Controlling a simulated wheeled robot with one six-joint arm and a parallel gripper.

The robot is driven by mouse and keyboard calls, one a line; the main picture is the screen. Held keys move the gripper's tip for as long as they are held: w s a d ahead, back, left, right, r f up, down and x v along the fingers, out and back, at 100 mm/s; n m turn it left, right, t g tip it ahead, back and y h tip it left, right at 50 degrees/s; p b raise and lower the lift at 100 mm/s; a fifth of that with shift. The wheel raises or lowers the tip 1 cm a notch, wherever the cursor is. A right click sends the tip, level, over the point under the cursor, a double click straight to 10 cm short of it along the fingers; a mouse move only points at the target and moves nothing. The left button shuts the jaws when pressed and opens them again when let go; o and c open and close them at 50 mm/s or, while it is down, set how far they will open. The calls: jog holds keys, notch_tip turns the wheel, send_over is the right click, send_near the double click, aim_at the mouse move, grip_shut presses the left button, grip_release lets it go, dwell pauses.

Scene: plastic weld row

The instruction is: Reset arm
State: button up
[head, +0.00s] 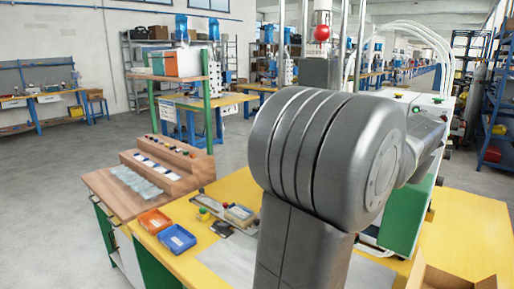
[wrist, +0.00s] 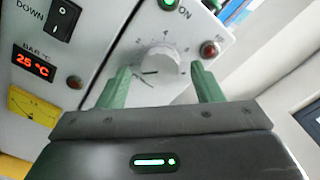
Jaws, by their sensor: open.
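My gripper (wrist: 160,69) shows in the wrist view with its two green fingers spread apart. They point at a white control panel (wrist: 100,50). A round pale knob (wrist: 156,65) with a printed scale shows between the fingertips; I cannot tell how far in front of it they are. Nothing is held. In the head view my large grey arm link (head: 325,150) fills the middle, with the arm reaching right toward the white and green machine (head: 405,215). My gripper is hidden there.
The yellow bench (head: 465,235) carries orange (head: 154,221) and blue (head: 177,238) bins and a cardboard box (head: 445,280).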

jog(key=m+p, duration=0.5)
jog(key=m, duration=0.3)
dwell(0.7)
